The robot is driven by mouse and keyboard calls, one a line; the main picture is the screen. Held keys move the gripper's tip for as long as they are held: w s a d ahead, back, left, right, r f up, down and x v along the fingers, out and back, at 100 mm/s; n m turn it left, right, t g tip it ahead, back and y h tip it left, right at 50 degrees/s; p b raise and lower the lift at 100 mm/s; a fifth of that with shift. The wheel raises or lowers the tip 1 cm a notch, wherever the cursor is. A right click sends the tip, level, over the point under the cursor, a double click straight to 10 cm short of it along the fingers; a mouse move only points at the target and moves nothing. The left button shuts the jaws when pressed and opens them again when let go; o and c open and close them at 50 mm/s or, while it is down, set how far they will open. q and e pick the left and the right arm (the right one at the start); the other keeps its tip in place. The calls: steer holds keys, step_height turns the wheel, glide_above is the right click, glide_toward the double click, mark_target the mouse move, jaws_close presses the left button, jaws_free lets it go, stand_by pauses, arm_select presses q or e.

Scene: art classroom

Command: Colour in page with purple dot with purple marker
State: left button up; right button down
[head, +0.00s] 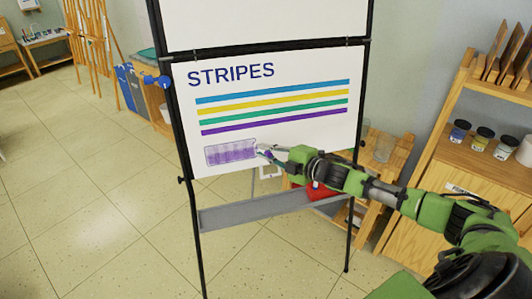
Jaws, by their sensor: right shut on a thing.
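The page (300,75) on the flip chart is headed STRIPES and has blue, yellow, green and purple stripes. Below them, at the lower left, a box (228,153) is largely covered in purple strokes. I cannot make out a purple dot. My right gripper (264,152) is at the box's right end, close to the page. It is shut on a slim thing, apparently the marker, mostly hidden by the fingers; its colour cannot be told. My left gripper is not in view.
The easel's grey tray (245,213) runs below the page, with a red object (318,192) at its right part. A wooden shelf (470,128) with paint jars (482,139) stands at the right. Tiled floor (90,200) is clear at the left.

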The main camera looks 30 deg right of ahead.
steer(key=shift+a, duration=0.1)
steer(key=shift+w+a, duration=0.2)
steer(key=shift+a, duration=0.55)
steer(key=shift+w+a+p, duration=0.25)
steer(key=shift+a+p, duration=0.15)
steer(key=shift+a, duration=0.5)
steer(key=shift+w+a, duration=0.25)
steer(key=shift+a, duration=0.6)
steer(key=shift+a, duration=0.1)
steer(key=shift+w+a+p, duration=0.25)
steer(key=shift+a+p, duration=0.05)
steer(key=shift+a, duration=0.4)
